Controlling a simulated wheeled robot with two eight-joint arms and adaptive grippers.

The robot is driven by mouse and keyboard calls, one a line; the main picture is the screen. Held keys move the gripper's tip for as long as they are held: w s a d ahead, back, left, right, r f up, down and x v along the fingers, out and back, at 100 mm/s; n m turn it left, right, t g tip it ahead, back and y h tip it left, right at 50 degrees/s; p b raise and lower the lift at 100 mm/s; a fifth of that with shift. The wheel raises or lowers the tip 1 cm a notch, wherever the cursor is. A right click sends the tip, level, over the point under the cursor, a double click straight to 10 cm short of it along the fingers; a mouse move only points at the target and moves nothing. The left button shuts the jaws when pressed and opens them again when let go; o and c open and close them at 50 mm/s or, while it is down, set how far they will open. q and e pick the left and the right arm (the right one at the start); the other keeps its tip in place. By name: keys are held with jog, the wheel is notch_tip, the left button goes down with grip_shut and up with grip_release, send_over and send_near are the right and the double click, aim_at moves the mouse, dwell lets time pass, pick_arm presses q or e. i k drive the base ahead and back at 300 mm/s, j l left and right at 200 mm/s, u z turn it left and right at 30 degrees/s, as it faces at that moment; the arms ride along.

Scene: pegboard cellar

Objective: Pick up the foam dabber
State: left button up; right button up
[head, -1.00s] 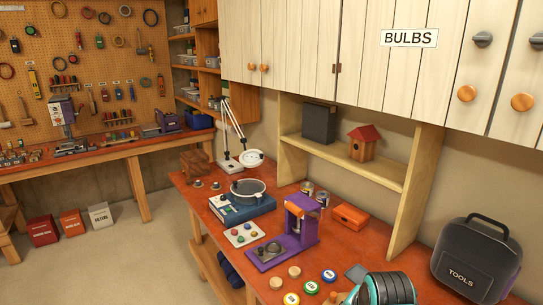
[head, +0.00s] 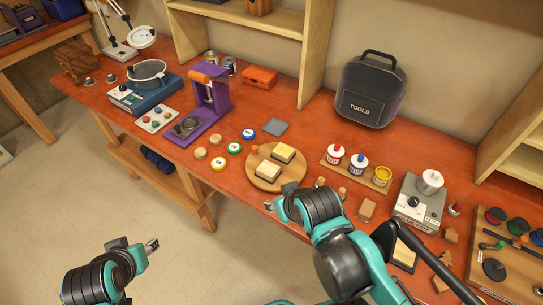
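I cannot single out the foam dabber with certainty. Small upright wooden-handled pieces (head: 342,193) stand behind my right wrist and partly hidden by it; their tips are too small to make out. A round wooden board (head: 262,178) left of them carries two cream blocks with dark bases (head: 284,152). My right gripper (head: 269,206) is at the table's front edge, in front of the round board, small and mostly hidden by its wrist. My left gripper (head: 152,245) is over the floor, off the table. The finger gap of neither shows clearly.
A purple press (head: 205,105), colored-lid pots (head: 234,148) and a blue-based device (head: 145,92) stand to the left. A black tool case (head: 372,90) stands behind. Paint jars (head: 358,164), a grey machine (head: 418,203) and a wooden tray (head: 508,260) are to the right.

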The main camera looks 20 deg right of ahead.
aim_at(320, 182)
jog(key=z, duration=1.3)
